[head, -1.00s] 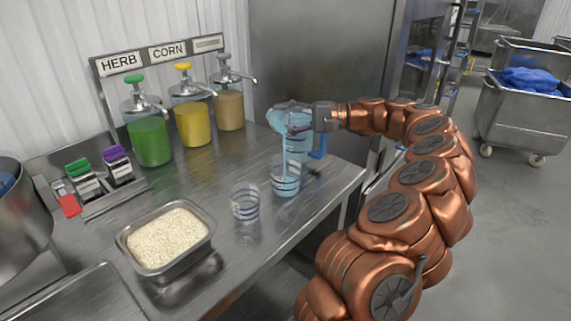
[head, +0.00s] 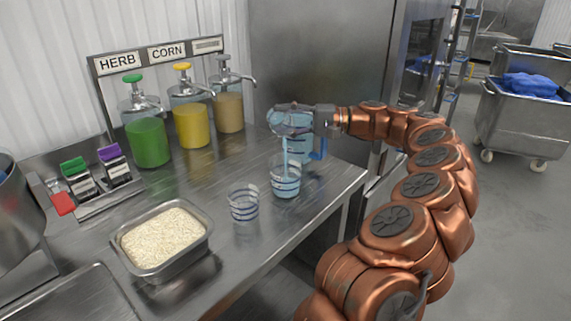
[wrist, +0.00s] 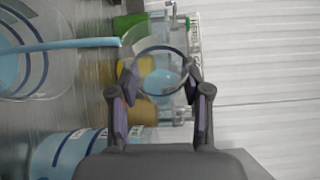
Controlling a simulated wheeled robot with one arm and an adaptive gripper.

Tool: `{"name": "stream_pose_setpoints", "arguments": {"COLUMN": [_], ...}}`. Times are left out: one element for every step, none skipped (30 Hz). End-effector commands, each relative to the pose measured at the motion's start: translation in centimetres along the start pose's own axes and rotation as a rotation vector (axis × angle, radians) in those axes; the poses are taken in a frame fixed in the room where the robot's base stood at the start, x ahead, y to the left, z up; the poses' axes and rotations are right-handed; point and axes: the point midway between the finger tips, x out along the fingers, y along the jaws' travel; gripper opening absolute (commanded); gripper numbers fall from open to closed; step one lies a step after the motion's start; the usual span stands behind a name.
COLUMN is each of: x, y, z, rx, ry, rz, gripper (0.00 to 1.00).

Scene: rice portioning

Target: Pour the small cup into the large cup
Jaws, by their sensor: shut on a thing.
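My gripper (head: 318,118) is shut on a small clear cup (head: 282,119) and holds it tilted, high above the counter. The held cup also shows between my fingers in the wrist view (wrist: 160,57), with some pale blue liquid in it. A blue stream (head: 285,155) runs from its lip down into the large clear cup with dark blue rings (head: 286,188), which stands upright near the counter's right end. The large cup's mouth shows at the left of the wrist view (wrist: 62,75), with the stream entering it and blue liquid inside.
A pitcher of blue liquid with a blue handle (head: 303,150) stands close behind the large cup. An empty ringed cup (head: 243,207) is to its left, near the front edge. A rice pan (head: 205,238) sits further left. Pump dispensers (head: 193,128) line the back.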

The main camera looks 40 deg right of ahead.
Motion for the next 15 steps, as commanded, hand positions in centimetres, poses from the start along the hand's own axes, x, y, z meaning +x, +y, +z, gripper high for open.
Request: {"name": "stream_pose_setpoints", "arguments": {"x": [0.02,0.02,0.03,0.03,0.02,0.02,0.01,0.0,-0.01,-0.02,-0.03,-0.05,-0.06,-0.07,-0.07], "y": [0.18,0.21,0.23,0.26,0.28,0.31,0.33,0.33,0.27,0.25,0.23,0.22,0.17,0.05,-0.18], "z": [0.01,0.02,0.04,0.04,0.05,0.05,0.06,0.07,0.08,0.08,0.09,0.1,0.1,0.09,0.07], "rx": [-0.005,-0.008,-0.013,-0.016,-0.019,-0.023,-0.026,-0.03,-0.034,-0.037,-0.04,-0.044,-0.045,-0.041,-0.026], "ry": [0.0,-0.001,-0.001,0.0,-0.001,0.0,0.0,0.0,0.0,0.0,0.0,0.0,0.0,0.0,0.001], "rz": [-0.003,-0.004,-0.005,-0.007,-0.008,-0.01,-0.011,-0.012,-0.014,-0.015,-0.016,-0.018,-0.019,-0.017,-0.01], "gripper": [0.11,0.11,0.11,0.11,0.11,0.11,0.11,0.11,0.11,0.11,0.11,0.11,0.11,0.11,0.11]}}
